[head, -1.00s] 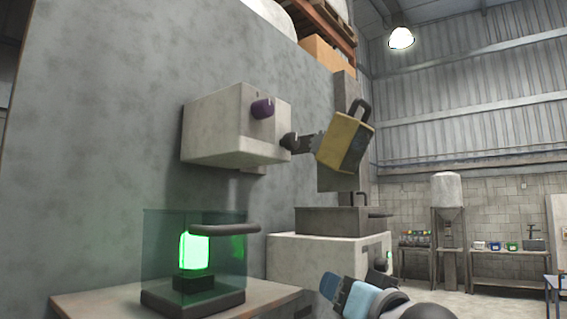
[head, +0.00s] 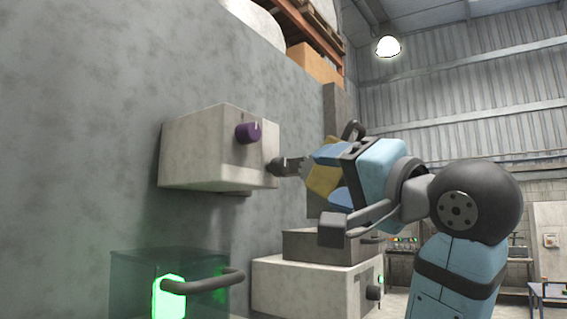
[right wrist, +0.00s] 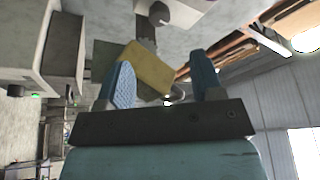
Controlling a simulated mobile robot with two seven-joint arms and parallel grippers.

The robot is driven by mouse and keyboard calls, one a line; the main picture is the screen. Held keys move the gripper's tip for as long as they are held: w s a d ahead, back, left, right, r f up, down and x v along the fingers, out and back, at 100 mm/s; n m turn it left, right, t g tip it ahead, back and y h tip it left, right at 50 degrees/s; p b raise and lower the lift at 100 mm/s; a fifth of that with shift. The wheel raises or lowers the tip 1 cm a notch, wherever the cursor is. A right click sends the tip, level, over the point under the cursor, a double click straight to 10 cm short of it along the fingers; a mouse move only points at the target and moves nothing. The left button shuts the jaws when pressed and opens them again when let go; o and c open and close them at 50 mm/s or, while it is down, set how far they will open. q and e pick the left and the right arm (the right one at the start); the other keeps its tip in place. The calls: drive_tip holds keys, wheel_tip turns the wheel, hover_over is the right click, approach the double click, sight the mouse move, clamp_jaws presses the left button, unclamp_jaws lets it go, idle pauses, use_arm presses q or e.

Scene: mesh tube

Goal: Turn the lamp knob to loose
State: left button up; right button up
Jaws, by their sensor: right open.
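A purple knob (head: 249,132) sticks out of the front of a pale box (head: 200,150) on the grey wall. I cannot tell whether this is the lamp knob; no marking can be read. A dark pivot (head: 275,167) on the box's right side carries a dark bracket with a yellow block (head: 322,180). My right gripper (head: 337,176) is open, right of the box and close to the yellow block, which it partly hides. In the right wrist view the yellow block (right wrist: 145,68) shows beyond the spread blue fingers (right wrist: 164,85). My left gripper is out of view.
Below the box stands a dark glass case (head: 135,275) with a glowing green cylinder (head: 169,298) and a handle bar (head: 205,282). A lower pale box (head: 300,285) with a dark knob (head: 373,293) carries a grey box (head: 310,245). A bright ceiling lamp (head: 388,46) hangs at the back.

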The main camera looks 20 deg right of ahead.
sight(284, 168)
drive_tip(key=p+x, duration=0.3)
drive_tip(key=x, duration=0.7)
drive_tip(key=shift+w, duration=0.1)
drive_tip(key=shift+w+a, duration=0.2)
drive_tip(key=shift+w, duration=0.35)
drive_tip(key=shift+c, duration=0.8)
drive_tip(key=c, duration=0.8)
drive_tip(key=shift+o, duration=0.2)
drive_tip(key=shift+f+n, duration=0.1)
drive_tip(key=shift+n, duration=0.5)
drive_tip(key=shift+n+y, duration=0.4)
drive_tip(key=o, duration=0.9)
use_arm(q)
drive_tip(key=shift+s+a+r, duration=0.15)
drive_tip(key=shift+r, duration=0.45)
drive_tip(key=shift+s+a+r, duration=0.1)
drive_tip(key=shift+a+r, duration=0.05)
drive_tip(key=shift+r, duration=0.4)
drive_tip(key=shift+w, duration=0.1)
